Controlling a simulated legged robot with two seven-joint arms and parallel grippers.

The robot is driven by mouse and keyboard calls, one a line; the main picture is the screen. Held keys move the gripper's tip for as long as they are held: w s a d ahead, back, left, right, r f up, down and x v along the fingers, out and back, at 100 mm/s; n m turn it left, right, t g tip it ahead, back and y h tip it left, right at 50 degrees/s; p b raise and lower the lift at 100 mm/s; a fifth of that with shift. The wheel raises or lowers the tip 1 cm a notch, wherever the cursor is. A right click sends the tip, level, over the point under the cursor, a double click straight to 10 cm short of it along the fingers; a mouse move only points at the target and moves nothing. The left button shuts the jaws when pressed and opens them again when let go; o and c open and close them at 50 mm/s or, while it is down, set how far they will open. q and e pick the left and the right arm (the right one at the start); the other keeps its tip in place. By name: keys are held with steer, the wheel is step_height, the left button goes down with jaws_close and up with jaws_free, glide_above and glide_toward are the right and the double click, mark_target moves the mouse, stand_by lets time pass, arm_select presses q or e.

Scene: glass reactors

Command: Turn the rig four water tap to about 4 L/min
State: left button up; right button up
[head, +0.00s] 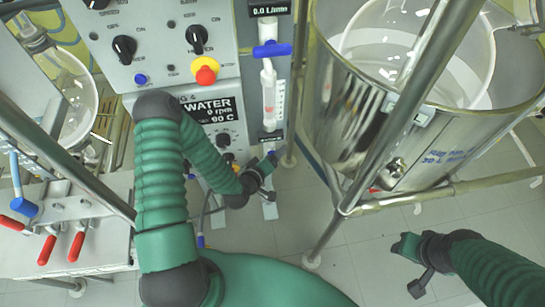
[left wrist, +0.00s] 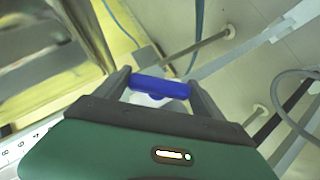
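The rig four panel (head: 215,108) reads WATER, 0 rpm and 90 C in the head view. Right of it, an upper blue tap (head: 272,49) sits under a display reading 0.0 L/min. In the left wrist view a blue tap handle (left wrist: 160,87) lies crosswise between the spread fingers of my left gripper (left wrist: 160,82), near both tips; contact is unclear. My right gripper (head: 412,268) is open and empty above the floor.
A steel vessel (head: 340,100) in a tubular frame (head: 385,120) stands right of the panel. A red emergency knob (head: 206,75) and black dials (head: 124,48) are on the panel. Red-handled valves (head: 76,248) are at the lower left. Floor is clear around my right gripper.

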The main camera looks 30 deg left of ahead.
arm_select(q)
steer(key=c, duration=0.8)
steer(key=shift+r+p, duration=0.15)
steer(key=shift+p, duration=0.25)
steer(key=shift+c, duration=0.2)
steer(key=p, duration=0.1)
steer(key=m+g+y+p, duration=0.1)
steer(key=p, duration=0.1)
steer(key=shift+d+r, duration=0.1)
steer(key=shift+r, duration=0.15)
steer(key=shift+f+g+y+p, duration=0.3)
steer(key=shift+f+g, duration=0.05)
steer(key=shift+g, duration=0.15)
steer(key=shift+f, duration=0.1)
steer(key=o, duration=1.4)
steer(key=shift+c, duration=0.2)
